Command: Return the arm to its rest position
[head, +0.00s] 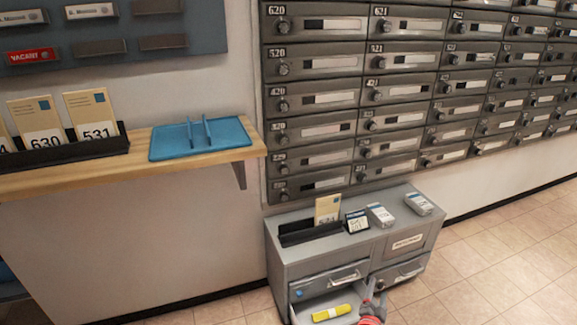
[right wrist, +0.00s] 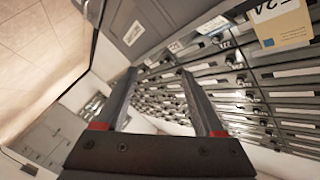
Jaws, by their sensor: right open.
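My right gripper (head: 374,296) is at the bottom of the head view, beside the right part of an open drawer (head: 353,294) in the grey cabinet. A yellow item (head: 331,313) lies in that drawer, left of the gripper and apart from it. In the right wrist view my right gripper (right wrist: 157,75) has its two dark fingers spread, with nothing between them. Red parts show at the finger bases. Most of my right arm is out of view. My left gripper is in neither view.
The grey cabinet (head: 283,258) stands under a wall of mailboxes (head: 400,95), with a card holder and small boxes on top. A wooden shelf (head: 200,166) with a blue tray (head: 170,145) juts out at left. Tiled floor (head: 500,255) is clear at right.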

